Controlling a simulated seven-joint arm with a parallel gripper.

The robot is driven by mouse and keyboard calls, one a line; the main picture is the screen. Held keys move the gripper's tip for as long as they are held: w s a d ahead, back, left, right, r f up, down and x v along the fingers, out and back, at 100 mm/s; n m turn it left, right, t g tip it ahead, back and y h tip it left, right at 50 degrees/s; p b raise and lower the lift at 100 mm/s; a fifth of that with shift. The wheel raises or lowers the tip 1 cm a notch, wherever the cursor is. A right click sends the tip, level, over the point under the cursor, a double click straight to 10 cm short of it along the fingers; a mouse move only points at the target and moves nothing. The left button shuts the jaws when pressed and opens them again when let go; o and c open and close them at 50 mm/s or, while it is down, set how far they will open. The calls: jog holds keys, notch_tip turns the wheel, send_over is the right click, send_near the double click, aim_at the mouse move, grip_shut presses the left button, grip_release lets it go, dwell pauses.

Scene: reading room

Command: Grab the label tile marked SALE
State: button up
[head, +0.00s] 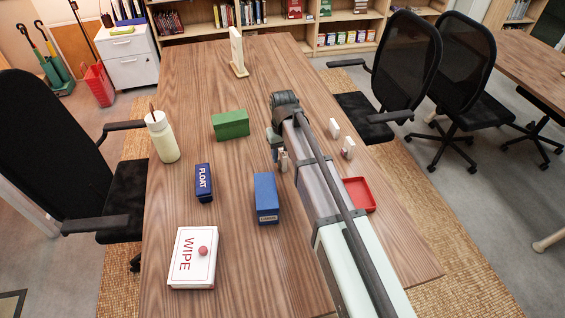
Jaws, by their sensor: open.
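No marking SALE is readable on anything in the head view. Two small white upright pieces stand to the right of my gripper: a far white tile (335,128) and a near white tile (349,145), the near one with a small reddish part at its base. Their faces are too small to read. My gripper (279,155) is open over the middle of the table, pointing down, left of both tiles and apart from them. My arm hides part of the table, and I see nothing held between the fingers.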

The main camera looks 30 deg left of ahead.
jog(key=shift+c, duration=0.5)
grip_shut()
